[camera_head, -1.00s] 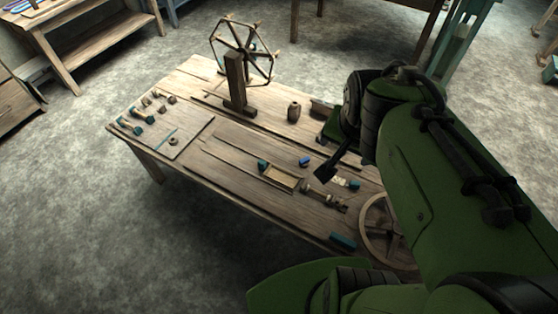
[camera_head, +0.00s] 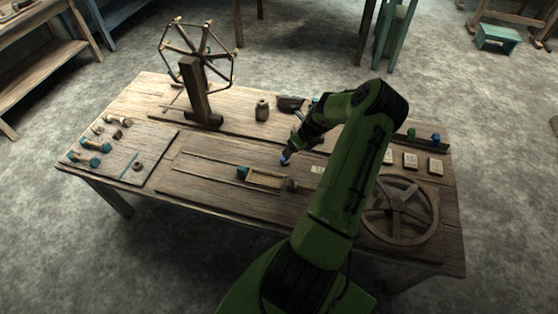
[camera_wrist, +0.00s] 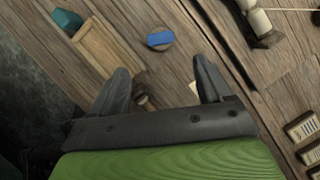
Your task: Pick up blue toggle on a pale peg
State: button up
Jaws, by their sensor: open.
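The blue toggle on a pale round peg (camera_wrist: 159,39) shows in the wrist view, just beyond and between my open fingertips. It stands on the wooden table (camera_head: 220,150), apart from the fingers. In the head view the blue toggle (camera_head: 285,161) is a small blue spot at the end of my arm. My gripper (camera_wrist: 163,82) is open and empty, its two dark fingers spread on either side below the toggle in the picture. In the head view my gripper (camera_head: 289,156) is small, and its fingers are hard to make out.
A wooden tray with a teal end (camera_wrist: 105,50) lies close left of the toggle. A pale spool-like piece (camera_wrist: 259,20) lies to the right. A spoked wheel (camera_head: 400,210) and labelled cards (camera_head: 411,160) are on the table's right. A reel on a post (camera_head: 196,90) stands at the back.

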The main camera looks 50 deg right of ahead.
jog(key=b+x, duration=0.3)
jog(key=x, duration=0.8)
jog(key=shift+w+d+r+b, duration=0.1)
jog(key=shift+b, duration=0.25)
jog(key=shift+r, duration=0.1)
jog(key=shift+c, duration=0.2)
jog(key=shift+r, duration=0.1)
jog(key=c, duration=1.2)
